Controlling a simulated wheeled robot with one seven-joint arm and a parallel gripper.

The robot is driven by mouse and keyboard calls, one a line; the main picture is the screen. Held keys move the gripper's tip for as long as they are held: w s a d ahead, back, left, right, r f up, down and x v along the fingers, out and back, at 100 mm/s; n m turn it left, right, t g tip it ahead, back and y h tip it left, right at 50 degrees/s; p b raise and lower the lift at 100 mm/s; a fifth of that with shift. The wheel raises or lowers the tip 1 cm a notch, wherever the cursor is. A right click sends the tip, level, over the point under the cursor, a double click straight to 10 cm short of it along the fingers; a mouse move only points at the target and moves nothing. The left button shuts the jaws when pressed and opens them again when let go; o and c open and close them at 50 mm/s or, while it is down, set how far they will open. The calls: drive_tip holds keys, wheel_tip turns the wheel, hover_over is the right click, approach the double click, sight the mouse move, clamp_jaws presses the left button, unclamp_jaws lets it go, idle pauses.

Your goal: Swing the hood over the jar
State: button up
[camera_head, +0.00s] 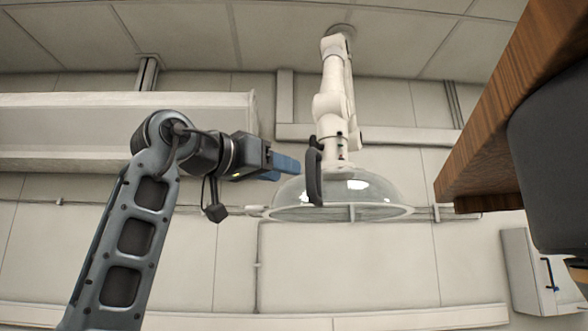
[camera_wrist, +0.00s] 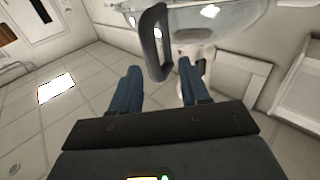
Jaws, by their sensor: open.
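The hood (camera_head: 372,192) is a clear dome with a pale rim, hanging from a white jointed arm in the middle of the head view. A dark upright handle (camera_head: 314,172) is on its left side. My gripper (camera_head: 292,166) reaches in from the left with its blue fingertips close to the handle. In the wrist view my gripper (camera_wrist: 158,68) is open, and the lower end of the handle (camera_wrist: 153,38) appears between the fingertips. I cannot tell whether a finger touches it. The hood (camera_wrist: 215,18) shows behind the handle. The jar is not visible in either view.
The white support arm (camera_head: 336,105) rises from the hood to the ceiling. A pale boxy ledge (camera_head: 120,125) is behind my arm at left. A wooden edge (camera_head: 500,120) and a dark grey object (camera_head: 555,165) fill the right side. A white wall box (camera_head: 530,272) is at lower right.

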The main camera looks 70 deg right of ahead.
sight(307, 170)
drive_tip(key=shift+s+r+m+y, duration=0.3)
drive_tip(key=shift+s+r+m, duration=0.1)
drive_tip(key=shift+s+r, duration=0.25)
drive_tip(key=shift+p+x, duration=1.05)
drive_tip(key=shift+x, duration=2.5)
drive_tip(key=shift+f, duration=0.15)
drive_tip(key=shift+c, duration=0.4)
clamp_jaws()
